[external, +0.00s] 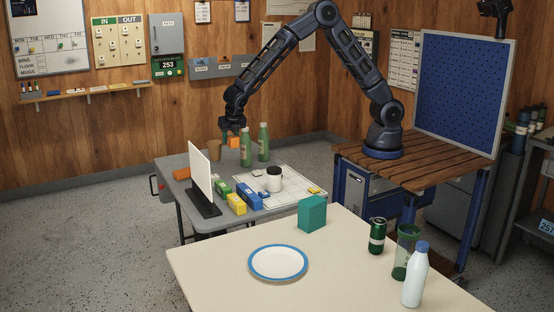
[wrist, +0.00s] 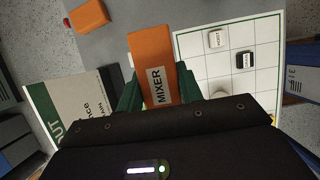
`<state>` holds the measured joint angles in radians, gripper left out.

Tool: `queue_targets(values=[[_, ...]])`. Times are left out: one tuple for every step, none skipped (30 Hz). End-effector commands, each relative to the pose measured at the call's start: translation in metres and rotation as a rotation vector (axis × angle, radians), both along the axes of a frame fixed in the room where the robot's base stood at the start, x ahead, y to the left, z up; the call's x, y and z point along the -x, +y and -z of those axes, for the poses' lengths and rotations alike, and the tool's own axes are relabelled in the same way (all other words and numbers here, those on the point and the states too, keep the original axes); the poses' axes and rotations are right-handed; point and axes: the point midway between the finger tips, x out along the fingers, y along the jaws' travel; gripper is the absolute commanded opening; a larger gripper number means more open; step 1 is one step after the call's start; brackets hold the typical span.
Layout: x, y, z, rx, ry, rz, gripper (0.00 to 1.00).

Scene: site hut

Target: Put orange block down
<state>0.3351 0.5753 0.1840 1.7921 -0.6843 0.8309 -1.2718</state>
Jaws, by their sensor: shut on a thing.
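My gripper (external: 233,132) is at the far side of the grey table, pointing down. It is shut on an orange block (external: 233,142), which is labelled MIXER in the wrist view (wrist: 152,62). The green fingers (wrist: 157,90) sit on either side of the block there. In the external view the block is near the height of the green bottles' tops and looks clear of the tabletop; the exact gap cannot be told. The grey table (external: 173,163) is below. A second orange piece (external: 182,173) lies at its left edge.
Yellow, green and blue blocks (external: 249,196) and an upright white panel (external: 200,172) stand in front.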

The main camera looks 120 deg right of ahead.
Motion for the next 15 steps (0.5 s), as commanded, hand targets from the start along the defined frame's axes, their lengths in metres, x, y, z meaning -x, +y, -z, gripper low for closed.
queue_targets(values=[[0.000,0.000,-0.004,0.000,-0.001,0.001,0.10],[0.000,0.000,-0.006,-0.001,-0.002,0.001,0.10],[0.000,0.000,-0.008,-0.001,-0.001,0.002,0.10],[0.000,0.000,-0.009,-0.001,0.000,0.001,0.10],[0.000,0.000,-0.010,-0.001,0.000,0.001,0.10],[0.000,0.000,-0.011,-0.001,0.000,0.001,0.10],[0.000,0.000,-0.011,-0.001,0.000,0.001,0.10],[0.000,0.000,-0.012,-0.001,0.000,0.001,0.10],[0.000,0.000,-0.012,-0.001,0.000,0.001,0.10],[0.000,0.000,-0.013,0.000,0.000,0.001,0.10],[0.000,0.000,-0.015,0.000,0.000,0.001,0.10],[0.000,0.000,-0.018,0.000,-0.001,0.001,0.10],[0.000,0.000,-0.021,0.001,-0.001,0.001,0.10],[0.000,-0.001,-0.025,0.001,-0.001,0.001,0.10],[0.000,-0.001,-0.032,0.001,-0.003,0.001,0.10]])
